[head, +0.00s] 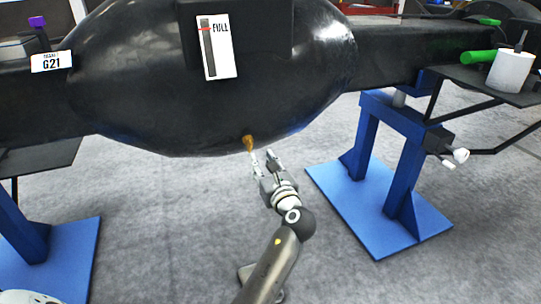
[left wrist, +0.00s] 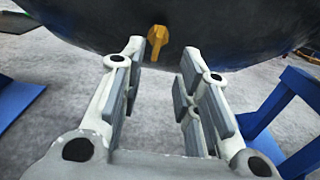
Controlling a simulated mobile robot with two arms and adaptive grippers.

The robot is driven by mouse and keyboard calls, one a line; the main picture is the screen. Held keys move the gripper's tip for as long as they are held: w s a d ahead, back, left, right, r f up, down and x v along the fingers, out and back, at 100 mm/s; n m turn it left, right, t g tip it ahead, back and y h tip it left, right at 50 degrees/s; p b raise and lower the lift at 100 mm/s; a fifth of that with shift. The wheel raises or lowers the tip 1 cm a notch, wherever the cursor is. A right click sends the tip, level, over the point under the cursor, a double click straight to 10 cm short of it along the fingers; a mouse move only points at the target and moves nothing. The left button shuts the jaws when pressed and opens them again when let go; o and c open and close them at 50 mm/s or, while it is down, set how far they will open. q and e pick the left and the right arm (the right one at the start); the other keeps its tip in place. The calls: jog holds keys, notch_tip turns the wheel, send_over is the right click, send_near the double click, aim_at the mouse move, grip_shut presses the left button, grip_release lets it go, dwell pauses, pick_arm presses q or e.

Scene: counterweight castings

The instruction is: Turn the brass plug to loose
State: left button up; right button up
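The brass plug (head: 249,142) sticks down from the underside of the big black rounded casting (head: 150,75). My left gripper (head: 262,157) is open, just below and to the right of the plug in the head view. In the left wrist view the plug (left wrist: 157,40) shows beyond the fingertips, in line with the gap between them and nearer the left finger. The fingers look apart from it, and nothing is between them.
A gauge plate marked FULL (head: 217,47) and a G21 label (head: 52,61) are on the black body. A blue stand (head: 385,210) is to the right, another (head: 60,250) to the left. A side shelf holds a white cup (head: 510,72). Grey floor between the stands is clear.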

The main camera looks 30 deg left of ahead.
aim_at(251, 145)
pick_arm(q)
jog(key=b+x, duration=0.1)
jog(key=x, duration=0.8)
jog(key=shift+w+a, duration=0.15)
jog(key=shift+a, duration=0.05)
jog(key=shift+w+a+b, duration=0.3)
jog(key=shift+w+a, duration=0.1)
jog(key=shift+a, duration=0.1)
pick_arm(e)
jog(key=w+v, duration=0.1)
jog(key=v, duration=0.5)
jog(key=shift+w+r, duration=0.3)
jog(key=shift+w, duration=0.3)
jog(key=shift+a, duration=0.1)
pick_arm(q)
jog(key=c, duration=0.6)
